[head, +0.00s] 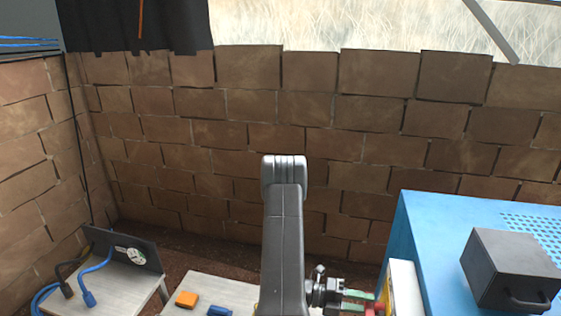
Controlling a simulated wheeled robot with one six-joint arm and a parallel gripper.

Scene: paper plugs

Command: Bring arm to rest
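My grey arm (283,235) stands upright in the middle of the head view. My gripper (362,300) is low, just right of the arm, and points right toward the blue cabinet. Greenish strips show at its end, close to a small red thing (375,308) at the bottom edge. The frame cuts off this area, so I cannot tell whether the gripper is open or shut, or whether it touches the red thing.
A blue cabinet (450,215) with a dark box (510,270) on top stands at the right. A pale table (240,291) holds an orange block (186,299) and a blue block (219,311). A side table (120,285) with plugs is left. Brick walls (200,150) enclose the space.

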